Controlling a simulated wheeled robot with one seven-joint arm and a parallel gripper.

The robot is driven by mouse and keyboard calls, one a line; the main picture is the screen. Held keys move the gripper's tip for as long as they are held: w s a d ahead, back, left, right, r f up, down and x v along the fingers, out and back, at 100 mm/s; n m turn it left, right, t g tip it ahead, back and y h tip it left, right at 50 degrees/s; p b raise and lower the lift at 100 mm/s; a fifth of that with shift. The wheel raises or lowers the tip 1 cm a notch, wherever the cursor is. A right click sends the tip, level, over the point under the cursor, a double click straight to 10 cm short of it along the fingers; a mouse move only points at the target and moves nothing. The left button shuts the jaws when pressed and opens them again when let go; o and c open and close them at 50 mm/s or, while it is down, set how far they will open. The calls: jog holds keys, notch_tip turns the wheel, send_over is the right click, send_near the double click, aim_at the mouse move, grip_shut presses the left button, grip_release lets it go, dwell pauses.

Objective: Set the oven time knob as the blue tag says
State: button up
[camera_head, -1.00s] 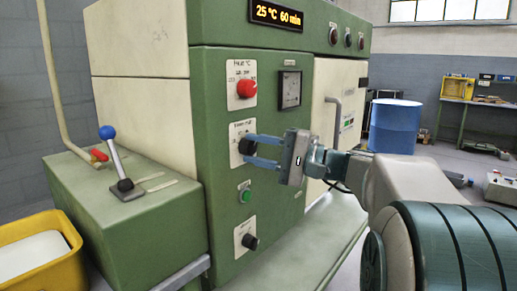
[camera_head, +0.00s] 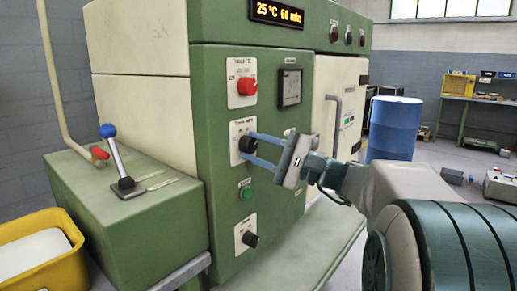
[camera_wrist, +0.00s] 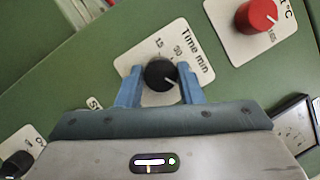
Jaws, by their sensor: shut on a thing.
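The black time knob (camera_head: 244,145) sits on a white "Time min" plate on the green oven front (camera_head: 221,100). In the wrist view the knob (camera_wrist: 158,73) is between my two blue fingers, its white pointer line aimed toward the right finger. My gripper (camera_head: 252,147) is shut on the knob and reaches it from the right, rolled over at a slant. The display (camera_head: 277,13) reads 25 °C 60 min. I cannot make out a blue tag in either view.
A red heat knob (camera_head: 247,86) is above the time knob. A green button (camera_head: 246,193) and another black knob (camera_head: 250,239) are below. A square gauge (camera_head: 290,88) is to the upper right. A blue-topped lever (camera_head: 114,150) stands on the left box.

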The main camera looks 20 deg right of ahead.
jog(key=o, duration=1)
jog(key=shift+c, duration=0.2)
jog(key=v, duration=1.4)
jog(key=shift+p, duration=0.3)
jog(key=shift+a+r, duration=0.1)
